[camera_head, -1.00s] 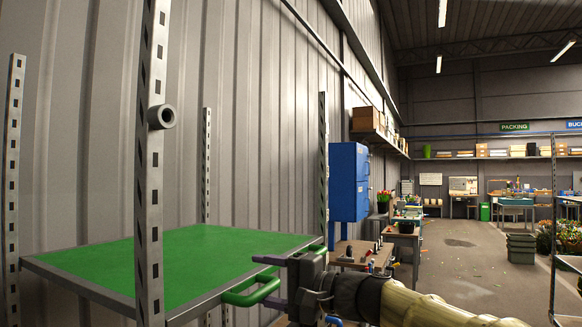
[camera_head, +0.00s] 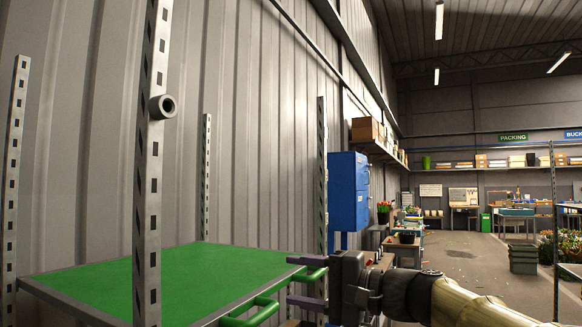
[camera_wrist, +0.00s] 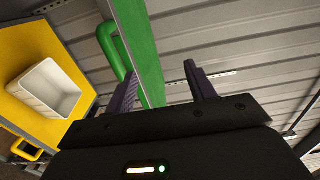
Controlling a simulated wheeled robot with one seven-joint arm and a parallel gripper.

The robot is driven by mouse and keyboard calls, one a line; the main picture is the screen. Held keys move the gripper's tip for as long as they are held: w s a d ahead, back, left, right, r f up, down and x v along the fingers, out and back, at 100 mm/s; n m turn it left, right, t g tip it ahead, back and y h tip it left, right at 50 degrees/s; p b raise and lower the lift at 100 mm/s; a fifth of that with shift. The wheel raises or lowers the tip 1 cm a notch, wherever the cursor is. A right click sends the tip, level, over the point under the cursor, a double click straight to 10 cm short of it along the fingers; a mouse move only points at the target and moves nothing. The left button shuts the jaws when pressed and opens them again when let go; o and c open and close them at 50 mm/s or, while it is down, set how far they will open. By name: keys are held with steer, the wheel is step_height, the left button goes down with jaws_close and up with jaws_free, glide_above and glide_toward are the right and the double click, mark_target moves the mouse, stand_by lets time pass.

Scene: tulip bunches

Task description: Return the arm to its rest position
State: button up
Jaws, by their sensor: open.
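My gripper (camera_head: 293,288) is open and empty in the head view, with its dark purple fingers pointing left. It is beside the front edge of a green-topped shelf (camera_head: 170,275), close to its green handles (camera_head: 262,310). In the wrist view, my gripper (camera_wrist: 158,78) shows two spread fingers. A green panel edge (camera_wrist: 138,45) and a green handle (camera_wrist: 113,50) appear beyond and between them. I cannot tell whether a finger touches the handle.
Perforated metal posts (camera_head: 148,170) stand around the shelf. A blue cabinet (camera_head: 348,190) and work tables stand further back. A white tray (camera_wrist: 48,88) lies on a yellow surface in the wrist view. Open floor (camera_head: 465,260) lies at right, with stacked grey crates (camera_head: 523,258).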

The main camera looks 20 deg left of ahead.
stand_by(0.3)
steer(key=d+f+m+t+h, duration=0.1)
steer(key=d+f+h, duration=0.5)
steer(key=f, duration=0.7)
steer(key=d+f+m+t+h, duration=0.15)
steer(key=d+f+h, duration=0.4)
steer(key=f, duration=0.85)
steer(key=s+d+f+n+h, duration=0.1)
steer(key=s+d+f+h, duration=0.1)
steer(key=s+d+f, duration=0.5)
steer(key=s+d+f+n+g+h, duration=0.1)
steer(key=s+d+f+h, duration=0.2)
steer(key=d, duration=0.6)
steer(key=s+d+f+n+h, duration=0.1)
steer(key=s+d+f+h, duration=0.1)
steer(key=s+d+f, duration=0.45)
step_height(320, 180, up, 18)
steer(key=w+d+p, duration=0.1)
steer(key=p, duration=1.7)
steer(key=shift+w, duration=0.4)
steer(key=shift+y, duration=0.25)
